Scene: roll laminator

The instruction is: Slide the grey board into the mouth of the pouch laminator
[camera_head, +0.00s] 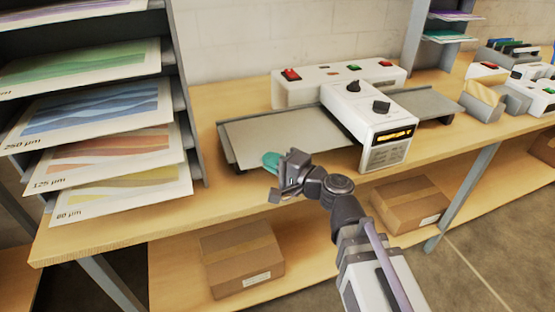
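The pouch laminator (368,117) is a white unit with dark knobs and a lit display, standing across a long dark-edged tray on the bench. The grey board (285,137) appears as the flat grey sheet on the left part of the tray, its right end close to the laminator's left side. The mouth is hidden on that side, so I cannot tell whether the board's edge is inside. My gripper (281,177) is beside this piece, at the front edge. Its fingers are small and dark; contact and opening are unclear.
A rack with several printed sheets (95,115) stands at the left. A white box with a red switch (290,75) is behind the tray. More small devices (500,90) are at the right. Cardboard boxes (243,258) sit on the lower shelf. The wooden bench front (190,215) is clear.

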